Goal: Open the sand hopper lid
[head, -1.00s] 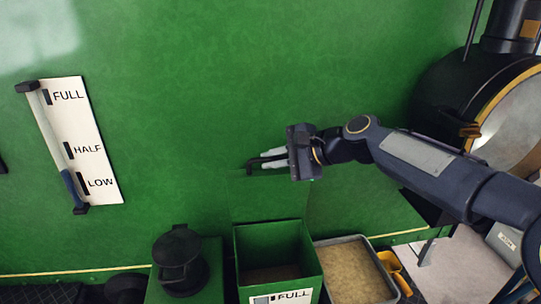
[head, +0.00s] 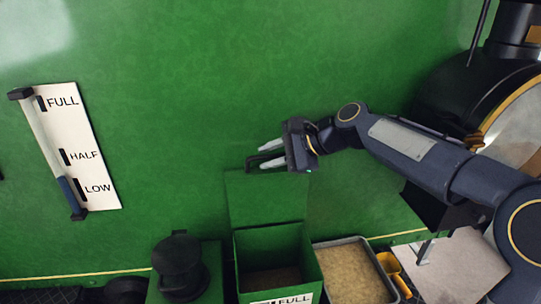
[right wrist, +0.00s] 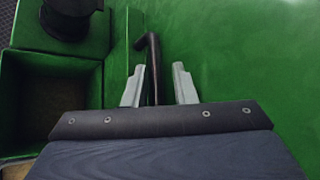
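The sand hopper (head: 275,243) is a green box at the bottom middle of the head view, with its top open and brownish sand inside. Its green lid (head: 266,200) stands raised behind the opening, against the green wall. A dark bar handle (head: 256,162) is at the lid's top edge. My right gripper (head: 266,154) is open, with one finger on each side of the handle. In the right wrist view the handle (right wrist: 151,65) stands between the spread fingers, with gaps on both sides. My left gripper is out of view.
A sand tray (head: 352,278) and a yellow scoop (head: 391,268) are right of the hopper. A black round-capped fitting (head: 180,262) is to its left. A FULL/HALF/LOW gauge (head: 82,145) is on the wall. The wall above the lid is clear.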

